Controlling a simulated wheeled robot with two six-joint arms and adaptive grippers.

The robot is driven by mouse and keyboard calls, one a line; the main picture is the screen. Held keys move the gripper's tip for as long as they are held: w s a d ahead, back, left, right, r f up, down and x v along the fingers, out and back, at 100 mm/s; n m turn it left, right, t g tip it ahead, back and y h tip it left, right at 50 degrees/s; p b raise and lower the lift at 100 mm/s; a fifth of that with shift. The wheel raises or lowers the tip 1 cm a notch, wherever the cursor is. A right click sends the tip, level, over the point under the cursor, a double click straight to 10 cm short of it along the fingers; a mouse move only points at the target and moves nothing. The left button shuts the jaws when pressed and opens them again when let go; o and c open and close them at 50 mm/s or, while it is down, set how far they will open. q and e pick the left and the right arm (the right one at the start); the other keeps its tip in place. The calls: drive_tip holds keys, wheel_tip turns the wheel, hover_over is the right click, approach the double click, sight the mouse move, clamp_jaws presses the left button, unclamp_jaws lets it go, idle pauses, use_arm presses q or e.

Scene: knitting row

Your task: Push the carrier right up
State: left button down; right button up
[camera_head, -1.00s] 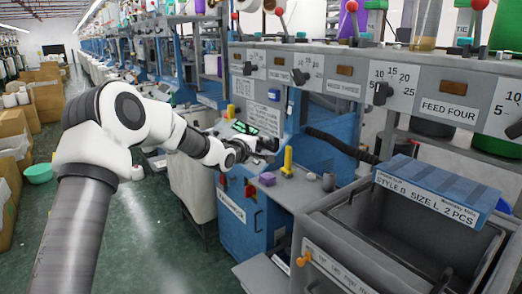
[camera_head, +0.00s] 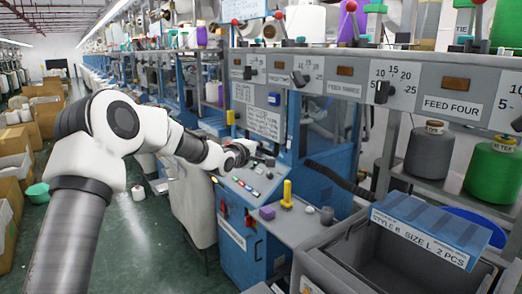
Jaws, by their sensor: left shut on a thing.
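My left gripper (camera_head: 262,154) shows at the end of the white arm, small and dark, over the back of the machine's sloped control panel (camera_head: 262,177). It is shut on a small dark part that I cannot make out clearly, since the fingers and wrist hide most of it. I cannot pick out the carrier for certain. My right gripper is not in view.
A yellow post (camera_head: 287,193) and a purple block (camera_head: 267,212) stand right of the panel. Grey (camera_head: 430,155) and green (camera_head: 492,172) yarn cones stand behind.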

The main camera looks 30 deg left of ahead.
use_arm(q)
drive_tip(key=shift+r, duration=0.5)
drive_tip(key=c, duration=1.1)
unclamp_jaws()
drive_tip(key=shift+w, duration=0.1)
drive_tip(key=shift+c, duration=0.2)
drive_tip(key=shift+f, duration=0.1)
drive_tip(key=shift+f, duration=0.1)
drive_tip(key=shift+s, duration=0.2)
drive_tip(key=s+r, duration=0.2)
drive_tip(key=s, duration=0.9)
drive_tip(key=shift+s, duration=0.25)
